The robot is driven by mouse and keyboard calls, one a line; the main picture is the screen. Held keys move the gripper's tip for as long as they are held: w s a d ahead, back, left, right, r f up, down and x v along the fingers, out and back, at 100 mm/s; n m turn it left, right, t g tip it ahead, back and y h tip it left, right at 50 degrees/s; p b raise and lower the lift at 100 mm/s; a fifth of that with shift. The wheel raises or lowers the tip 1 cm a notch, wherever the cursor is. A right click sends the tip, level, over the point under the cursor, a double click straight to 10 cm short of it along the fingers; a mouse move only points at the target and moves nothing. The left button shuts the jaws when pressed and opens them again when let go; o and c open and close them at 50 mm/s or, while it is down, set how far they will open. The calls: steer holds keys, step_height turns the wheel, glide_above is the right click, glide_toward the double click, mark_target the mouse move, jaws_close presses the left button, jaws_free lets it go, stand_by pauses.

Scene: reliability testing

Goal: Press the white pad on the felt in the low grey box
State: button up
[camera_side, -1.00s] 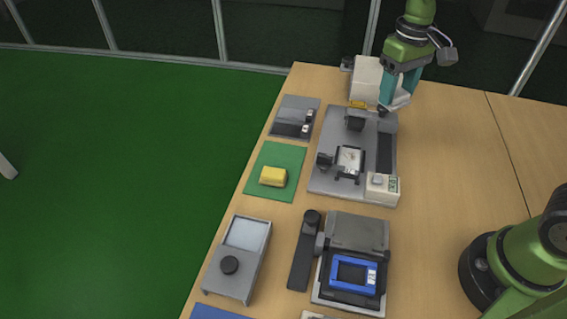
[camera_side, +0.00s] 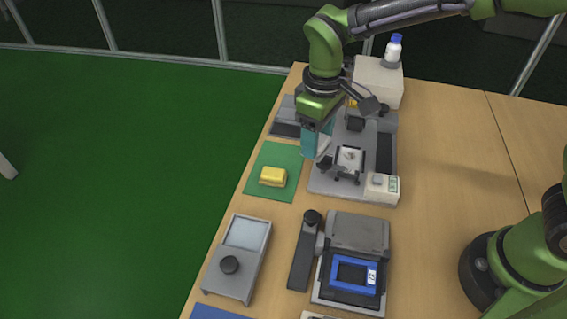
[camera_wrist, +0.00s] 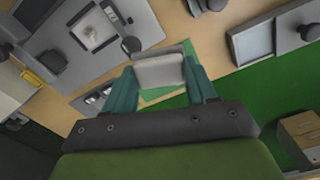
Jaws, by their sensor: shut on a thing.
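My gripper (camera_side: 318,148) has teal fingers and is shut on the white pad (camera_wrist: 160,70). In the side view only a pale edge of the pad (camera_side: 324,147) shows beside the fingers. The gripper is in the air near the left edge of the grey fixture plate, just beyond the green mat. The low grey box (camera_side: 228,282) lies closer to the camera, apart from the gripper, with a pale panel, apparently the felt (camera_side: 246,234), and a black knob. It also shows at the upper right in the wrist view (camera_wrist: 283,58).
A yellow block (camera_side: 272,177) sits on the green mat (camera_side: 284,154). The grey fixture plate (camera_side: 325,186) carries clamps and a small white part. A dark device with a blue frame (camera_side: 335,284) and a black-knobbed lever (camera_side: 301,265) stand right of the box. Bare table lies farther right.

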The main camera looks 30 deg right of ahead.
mark_target(246, 236)
steer(key=s+a+f+n, duration=0.2)
steer(key=a, duration=0.7)
steer(key=s+a+f+n, duration=0.2)
steer(key=a, duration=0.8)
steer(key=shift+s+d+f, duration=0.1)
steer(key=shift+d+f, duration=0.05)
steer(key=shift+f, duration=1.25)
steer(key=shift+d+f, duration=0.1)
steer(key=shift+f, duration=1.25)
steer(key=shift+f, duration=0.55)
step_height(246, 236, up, 7)
steer(key=shift+r, duration=0.15)
